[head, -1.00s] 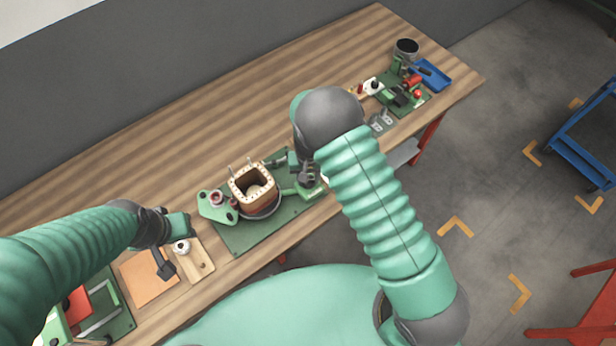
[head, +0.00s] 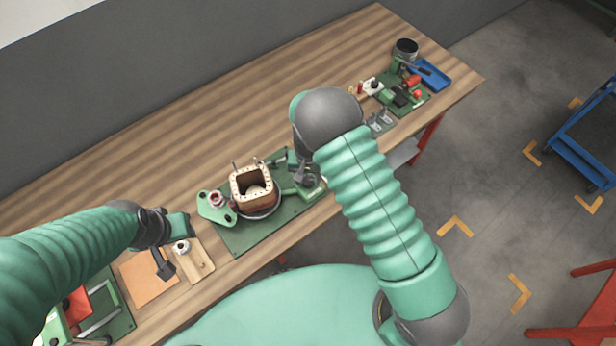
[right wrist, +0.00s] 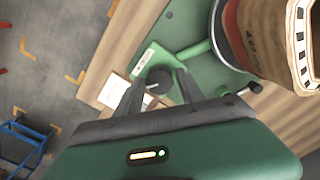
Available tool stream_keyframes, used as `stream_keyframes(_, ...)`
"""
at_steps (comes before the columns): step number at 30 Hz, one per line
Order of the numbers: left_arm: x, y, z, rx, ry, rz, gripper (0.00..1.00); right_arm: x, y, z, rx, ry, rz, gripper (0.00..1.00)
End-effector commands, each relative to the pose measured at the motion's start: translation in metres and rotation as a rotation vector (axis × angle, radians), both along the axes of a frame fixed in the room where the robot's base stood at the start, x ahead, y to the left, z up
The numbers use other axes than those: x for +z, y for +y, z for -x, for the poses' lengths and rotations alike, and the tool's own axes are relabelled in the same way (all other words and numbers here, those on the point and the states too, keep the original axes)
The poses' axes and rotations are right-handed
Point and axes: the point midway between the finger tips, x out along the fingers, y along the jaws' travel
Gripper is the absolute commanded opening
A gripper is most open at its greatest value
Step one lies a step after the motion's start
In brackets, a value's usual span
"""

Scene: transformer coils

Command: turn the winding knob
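The square brown coil (head: 253,185) stands upright on the fixture's round base, beside the knob.
A green mat (head: 240,235) lies under the fixture on the wooden bench (head: 215,125). A wooden block (head: 194,268) and an orange sheet (head: 145,280) lie at the left. A blue tray (head: 433,77) stands at the far right. The bench behind the fixture is clear.

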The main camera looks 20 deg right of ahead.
Motion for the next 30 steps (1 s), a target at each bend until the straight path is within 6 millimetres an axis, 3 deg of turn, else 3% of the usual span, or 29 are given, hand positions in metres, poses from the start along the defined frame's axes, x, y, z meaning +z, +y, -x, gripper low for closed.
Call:
stream_keyframes(3,0.000,0.000,0.000,0.000,0.000,0.000,0.36,0.000,0.000,0.000,0.000,-0.001,0.000,0.58)
stream_keyframes(14,-0.002,0.000,0.000,0.000,0.000,0.000,0.36,0.008,0.000,-0.002,0.001,-0.004,0.000,0.58)
stream_keyframes(17,-0.006,0.000,0.000,0.000,0.000,0.000,0.36,0.026,0.001,-0.002,0.002,-0.006,-0.001,0.58)
stream_keyframes(27,-0.019,0.000,0.000,0.000,0.000,0.000,0.36,0.125,0.001,-0.003,0.001,-0.007,-0.001,0.58)
stream_keyframes(30,-0.021,0.000,0.000,0.000,0.000,0.000,0.36,0.146,0.001,-0.002,0.001,-0.004,0.000,0.58)
